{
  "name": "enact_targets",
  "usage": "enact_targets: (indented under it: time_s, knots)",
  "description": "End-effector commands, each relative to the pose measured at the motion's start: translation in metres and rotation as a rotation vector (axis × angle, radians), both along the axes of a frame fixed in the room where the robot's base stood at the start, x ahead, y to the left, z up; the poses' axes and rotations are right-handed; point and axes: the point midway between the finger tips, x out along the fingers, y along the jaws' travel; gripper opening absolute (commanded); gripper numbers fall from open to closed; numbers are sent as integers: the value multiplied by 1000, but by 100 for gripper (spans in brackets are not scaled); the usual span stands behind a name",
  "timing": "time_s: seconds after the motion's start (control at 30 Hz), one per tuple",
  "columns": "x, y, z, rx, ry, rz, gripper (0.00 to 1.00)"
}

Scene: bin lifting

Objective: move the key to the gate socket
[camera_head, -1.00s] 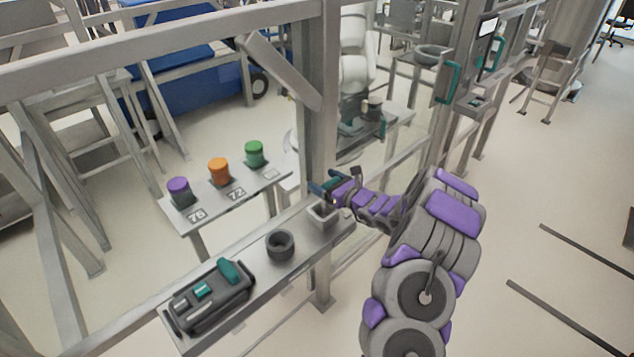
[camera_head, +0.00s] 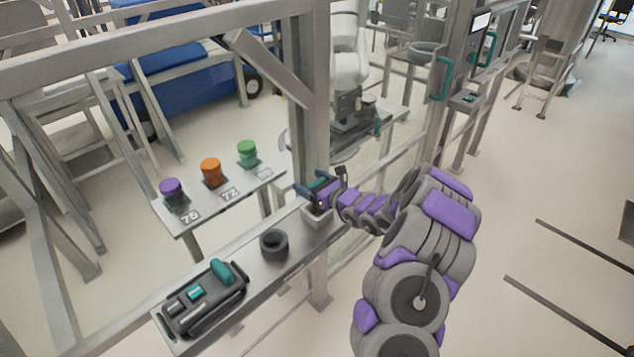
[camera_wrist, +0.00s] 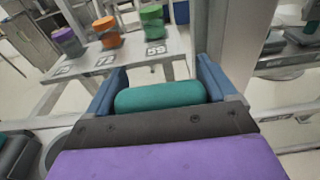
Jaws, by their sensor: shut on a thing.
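My gripper (camera_head: 316,186) is shut on a teal, rounded bar, which I take to be the key (camera_wrist: 160,97). In the wrist view the bar lies crosswise between the two blue fingers. In the head view the gripper is just above a small light-grey box (camera_head: 318,219) on the shelf; whether the key's lower part is inside the box is hidden. The gate (camera_head: 462,60), with teal handles, stands at the upper right, well away from the gripper. A small ledge with a teal bit (camera_head: 470,97) on it may be the socket; it is too small to tell.
The shelf (camera_head: 245,262) also holds a dark ring (camera_head: 274,244) and a black device with a teal handle (camera_head: 204,298). Purple, orange and green-topped jars stand on a side table (camera_head: 236,197). A metal post (camera_head: 309,120) rises close to my gripper.

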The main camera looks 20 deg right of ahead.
Motion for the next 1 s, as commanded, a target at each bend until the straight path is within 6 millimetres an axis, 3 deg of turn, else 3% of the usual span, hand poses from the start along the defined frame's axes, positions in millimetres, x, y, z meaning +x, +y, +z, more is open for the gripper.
enact_targets:
  time_s: [0.13,0.47,0.83,1.0]
  knots:
    - [0,8,2,0,-3,5,34]
    - [0,-11,-3,15,-2,0,34]
    - [0,3,-2,2,-2,3,34]
    - [1,-3,-6,4,-2,3,34]
